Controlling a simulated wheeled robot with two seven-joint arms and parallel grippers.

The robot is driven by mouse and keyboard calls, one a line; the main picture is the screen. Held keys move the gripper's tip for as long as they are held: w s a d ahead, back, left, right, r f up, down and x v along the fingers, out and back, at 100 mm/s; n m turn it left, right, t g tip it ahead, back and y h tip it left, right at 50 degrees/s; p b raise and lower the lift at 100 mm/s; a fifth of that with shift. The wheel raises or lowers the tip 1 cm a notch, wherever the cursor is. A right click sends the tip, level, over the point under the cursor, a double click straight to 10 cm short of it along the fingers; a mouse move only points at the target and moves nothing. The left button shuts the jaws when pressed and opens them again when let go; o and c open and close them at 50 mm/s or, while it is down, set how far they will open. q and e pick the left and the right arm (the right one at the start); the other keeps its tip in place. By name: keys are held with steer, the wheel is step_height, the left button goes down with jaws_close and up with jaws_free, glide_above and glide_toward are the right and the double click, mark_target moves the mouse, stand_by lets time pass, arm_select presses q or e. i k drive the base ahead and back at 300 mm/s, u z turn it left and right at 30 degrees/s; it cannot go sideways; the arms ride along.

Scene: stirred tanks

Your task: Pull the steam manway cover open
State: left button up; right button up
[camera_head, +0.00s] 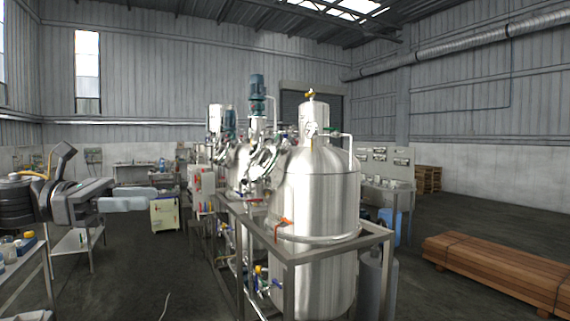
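A round, shiny metal fitting (263,161) that looks like a manway cover sits on the upper side of the middle tank, partly hidden by the front tank (312,190). It is small here, and I cannot tell whether it is open or shut. My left gripper (160,197) is at the left, pointing right, well apart from the tanks and nearer to me. Its fingers show nearly side-on and overlap, so their opening is unclear; I see nothing held between them. My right gripper is not in view.
A grey metal frame (338,249) surrounds the tanks, with pipes and valves at its lower left. A bench (30,262) with bottles stands at the far left, and a timber stack (497,268) lies at the right. Floor between the left bench and the frame is mostly clear.

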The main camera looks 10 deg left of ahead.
mark_target(262, 156)
steer(key=z, duration=0.9)
steer(key=i, duration=2.85)
steer(key=u, duration=2.65)
steer(key=i, duration=1.5)
steer(key=z, duration=0.9)
